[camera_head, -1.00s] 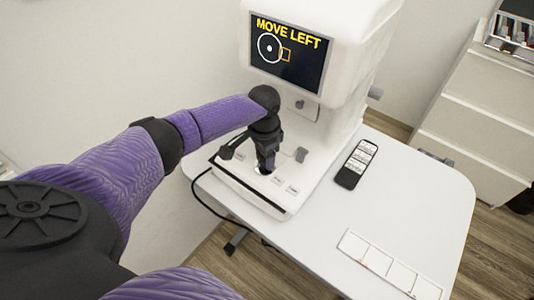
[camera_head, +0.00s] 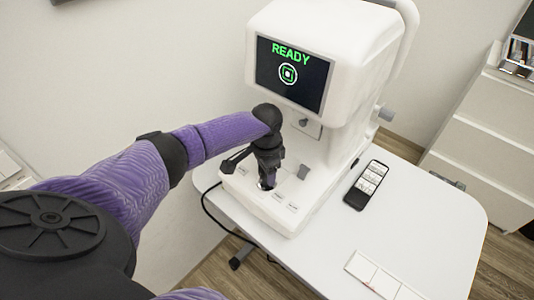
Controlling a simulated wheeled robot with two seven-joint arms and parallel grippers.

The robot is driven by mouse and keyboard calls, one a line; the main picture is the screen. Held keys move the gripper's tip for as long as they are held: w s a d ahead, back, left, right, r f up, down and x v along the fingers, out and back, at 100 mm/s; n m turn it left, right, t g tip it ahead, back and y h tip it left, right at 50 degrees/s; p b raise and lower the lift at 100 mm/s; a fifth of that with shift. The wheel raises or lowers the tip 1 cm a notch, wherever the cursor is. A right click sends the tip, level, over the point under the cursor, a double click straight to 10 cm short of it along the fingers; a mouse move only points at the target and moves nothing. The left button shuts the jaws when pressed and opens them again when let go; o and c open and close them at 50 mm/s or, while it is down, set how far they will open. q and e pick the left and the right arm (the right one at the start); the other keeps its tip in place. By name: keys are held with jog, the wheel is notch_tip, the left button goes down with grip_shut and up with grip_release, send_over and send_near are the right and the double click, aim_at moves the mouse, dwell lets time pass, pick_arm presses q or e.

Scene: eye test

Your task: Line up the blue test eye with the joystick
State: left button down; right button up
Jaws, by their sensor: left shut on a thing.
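The white eye-test machine (camera_head: 345,45) stands on the table, with a dark screen (camera_head: 290,88) on its front. The screen reads READY in green, and a white circle and a small green square sit centred on each other below the word. My left gripper (camera_head: 266,178) points down over the front base of the machine and is shut on the joystick, which it mostly hides. The blue test eye does not show in this view. My right gripper is not in view.
A black remote-like device (camera_head: 355,197) with white labels lies on the white table (camera_head: 400,225), right of the machine. A white card strip (camera_head: 372,276) lies near the front. A cable hangs off the left table edge. White drawers (camera_head: 480,130) stand at the right.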

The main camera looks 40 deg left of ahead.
pick_arm(q)
grip_release()
notch_tip(320, 180, up, 10)
jog(key=p, duration=0.3)
jog(key=shift+p, duration=0.35)
jog(key=shift+s+f, duration=0.1)
